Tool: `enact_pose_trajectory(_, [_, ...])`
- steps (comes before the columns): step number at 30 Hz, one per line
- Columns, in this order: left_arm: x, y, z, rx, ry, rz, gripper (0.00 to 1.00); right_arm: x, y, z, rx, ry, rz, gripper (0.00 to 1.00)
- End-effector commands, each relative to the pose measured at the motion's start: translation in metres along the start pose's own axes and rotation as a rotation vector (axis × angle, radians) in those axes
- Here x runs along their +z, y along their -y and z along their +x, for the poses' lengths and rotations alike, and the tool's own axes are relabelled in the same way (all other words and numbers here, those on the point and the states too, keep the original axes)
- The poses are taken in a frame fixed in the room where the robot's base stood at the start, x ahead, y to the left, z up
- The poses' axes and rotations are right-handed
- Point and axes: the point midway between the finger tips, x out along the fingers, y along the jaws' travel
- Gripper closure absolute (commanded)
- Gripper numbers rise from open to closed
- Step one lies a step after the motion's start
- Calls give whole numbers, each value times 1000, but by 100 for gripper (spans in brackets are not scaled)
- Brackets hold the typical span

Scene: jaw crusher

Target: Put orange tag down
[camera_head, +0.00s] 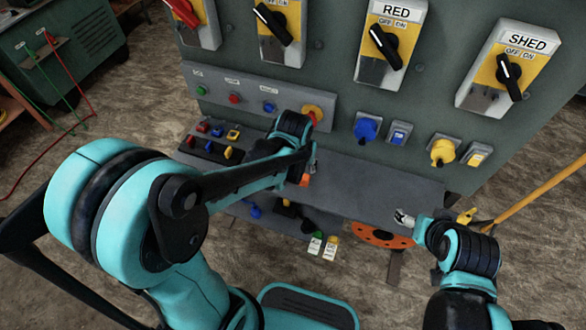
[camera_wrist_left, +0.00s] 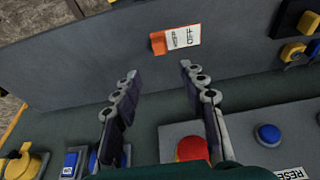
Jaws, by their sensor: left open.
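The green panel behind the shelf carries switches, including the RED switch (camera_head: 386,45) and SHED switch (camera_head: 508,70). A red button (camera_wrist_left: 192,149) and blue button (camera_wrist_left: 268,134) are close to my left fingers. Padlocks (camera_head: 228,153) stand on the shelf's left. An orange disc (camera_head: 378,236) hangs below.

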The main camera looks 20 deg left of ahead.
Motion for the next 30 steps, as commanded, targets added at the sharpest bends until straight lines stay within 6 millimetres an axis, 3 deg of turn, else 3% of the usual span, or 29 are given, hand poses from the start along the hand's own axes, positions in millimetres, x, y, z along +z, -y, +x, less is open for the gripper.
enact_pose_trajectory(6, [25,15,-63,1,-99,-12,58,0,0,0,0,0,0,31])
enact_pose_trajectory(12, [62,28,-110,-5,-215,-22,58,0,0,0,0,0,0,31])
enact_pose_trajectory(20, [92,35,-131,-14,-305,-29,58,0,0,0,0,0,0,31])
enact_pose_trajectory(30, [95,36,-133,-15,-317,-30,58,0,0,0,0,0,0,31])
